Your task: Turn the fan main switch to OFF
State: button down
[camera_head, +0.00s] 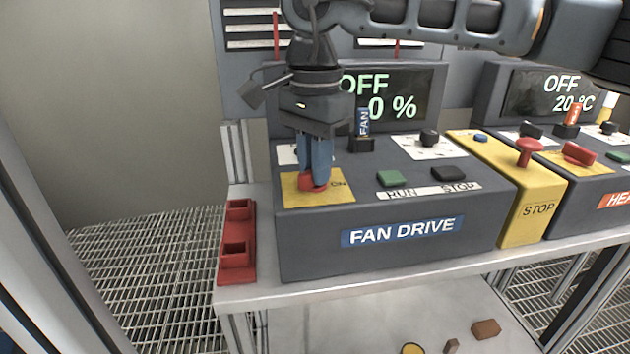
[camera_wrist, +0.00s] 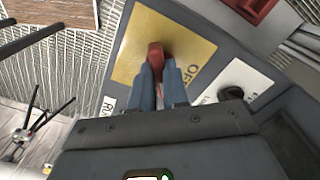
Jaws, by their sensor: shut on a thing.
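The fan main switch is a red rotary handle (camera_head: 311,182) on a yellow plate (camera_head: 292,197) at the left end of the grey FAN DRIVE box (camera_head: 320,235). "ON" is legible on the plate in the head view, right of the handle. My gripper (camera_head: 316,174) points down from above with its blue fingers shut on the red handle. In the wrist view the handle (camera_wrist: 155,55) sits between the fingertips (camera_wrist: 158,72), and the yellow plate (camera_wrist: 185,30) shows letters reading "OF", partly hidden. The FAN DRIVE display (camera_head: 400,95) reads OFF and a percentage partly hidden by my gripper.
A blue FAN key tag (camera_head: 363,122), a black knob (camera_head: 430,138), a green RUN button (camera_head: 390,179) and a black STOP button (camera_head: 449,174) are on the box. A yellow STOP panel with a red mushroom button (camera_head: 529,150) stands right. A red holder (camera_head: 238,235) is left.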

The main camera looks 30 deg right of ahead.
jog(key=n+b, duration=0.3)
jog(key=n, duration=0.2)
jog(key=shift+n, duration=0.3)
jog(key=n+b, duration=0.1)
jog(key=n, duration=0.3)
jog(key=shift+n, duration=0.4)
jog(key=c, duration=1.1)
grip_release()
jog(key=shift+r, duration=3.95)
